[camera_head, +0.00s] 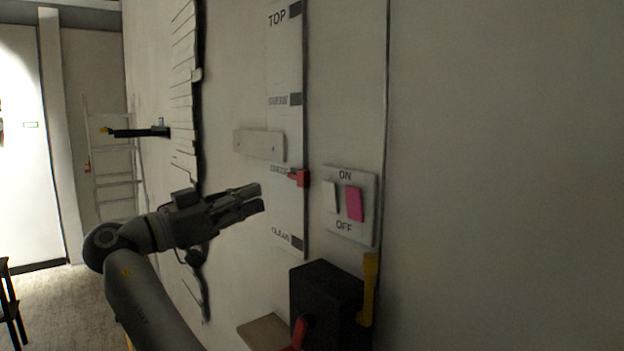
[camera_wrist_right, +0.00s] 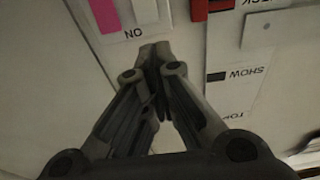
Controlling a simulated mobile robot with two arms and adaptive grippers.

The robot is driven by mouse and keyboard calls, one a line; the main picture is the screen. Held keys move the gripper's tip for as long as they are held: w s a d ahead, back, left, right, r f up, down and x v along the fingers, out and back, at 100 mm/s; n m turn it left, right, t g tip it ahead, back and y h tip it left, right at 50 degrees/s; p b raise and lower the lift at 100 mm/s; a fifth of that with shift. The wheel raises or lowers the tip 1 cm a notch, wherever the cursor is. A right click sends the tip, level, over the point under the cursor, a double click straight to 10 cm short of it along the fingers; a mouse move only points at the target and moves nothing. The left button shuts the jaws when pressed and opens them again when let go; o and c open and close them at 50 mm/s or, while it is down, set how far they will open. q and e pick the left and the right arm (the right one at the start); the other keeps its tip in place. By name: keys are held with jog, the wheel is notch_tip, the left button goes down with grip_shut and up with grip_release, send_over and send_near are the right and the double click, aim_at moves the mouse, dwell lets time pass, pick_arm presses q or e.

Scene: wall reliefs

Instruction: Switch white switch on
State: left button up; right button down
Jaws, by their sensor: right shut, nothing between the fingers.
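The white switch (camera_head: 332,197) is a narrow rocker on a white panel (camera_head: 361,233) marked ON above and OFF below. A wider pink switch (camera_head: 354,204) sits to its right. My right gripper (camera_head: 260,198) is shut and empty, left of the panel and apart from it in the head view. In the right wrist view, upside down, the shut fingertips (camera_wrist_right: 155,50) appear just beside the ON edge of the panel, near the white switch (camera_wrist_right: 145,12) and the pink switch (camera_wrist_right: 105,14). I cannot tell which way the white switch is tilted. My left gripper is out of view.
A red slider (camera_head: 300,178) sits on a labelled vertical strip (camera_head: 286,60) left of the panel. A pale plate (camera_head: 259,145) sticks out above my gripper. A black box (camera_head: 325,300) with a yellow handle (camera_head: 369,287) is below. The wall to the right is bare.

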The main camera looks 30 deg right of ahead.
jog(key=shift+s+r, duration=0.1)
jog(key=shift+r, duration=0.1)
jog(key=shift+d, duration=0.1)
jog(key=p, duration=0.6)
send_near(331, 196)
jog(key=w+d+r, duration=0.1)
jog(key=d+r, duration=0.1)
jog(key=w+d+r, duration=0.1)
jog(key=d, duration=0.1)
jog(key=d+r, duration=0.2)
jog(key=shift+w+r, duration=0.3)
jog(key=shift+w, duration=0.1)
jog(key=shift+d+f, duration=0.1)
jog(key=shift+d, duration=0.05)
